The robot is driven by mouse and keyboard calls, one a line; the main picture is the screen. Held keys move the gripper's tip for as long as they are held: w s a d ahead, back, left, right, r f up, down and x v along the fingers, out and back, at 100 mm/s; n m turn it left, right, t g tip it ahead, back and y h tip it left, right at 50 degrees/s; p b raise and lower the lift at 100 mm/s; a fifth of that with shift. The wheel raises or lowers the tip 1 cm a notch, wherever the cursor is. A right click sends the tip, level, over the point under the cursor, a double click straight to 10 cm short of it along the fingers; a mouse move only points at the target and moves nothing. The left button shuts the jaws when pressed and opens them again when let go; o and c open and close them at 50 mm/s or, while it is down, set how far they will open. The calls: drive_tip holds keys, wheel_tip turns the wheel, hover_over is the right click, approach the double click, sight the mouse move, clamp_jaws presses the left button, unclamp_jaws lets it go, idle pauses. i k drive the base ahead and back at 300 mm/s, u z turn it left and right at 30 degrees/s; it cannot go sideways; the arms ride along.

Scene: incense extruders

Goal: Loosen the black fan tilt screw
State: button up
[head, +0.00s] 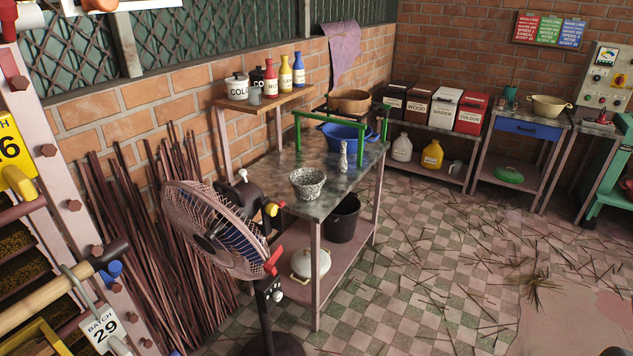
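A red part (272,262) shows at the cage's lower right. Below it, the dark neck (264,288) of the stand carries small pale fittings (277,295). The black tilt screw is too small and dark to single out for certain. My gripper is not in view.
A metal-topped table (325,200) with a foil-like bowl (308,184) and green frame stands right behind the fan. Bundled sticks (140,220) lean on the wall at left. A rack (60,170) fills the left edge. The checkered floor (400,270) at right is open, with scattered sticks.

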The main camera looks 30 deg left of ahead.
sight(272, 208)
drive_tip(key=i, duration=1.2)
drive_tip(key=u, duration=4.15)
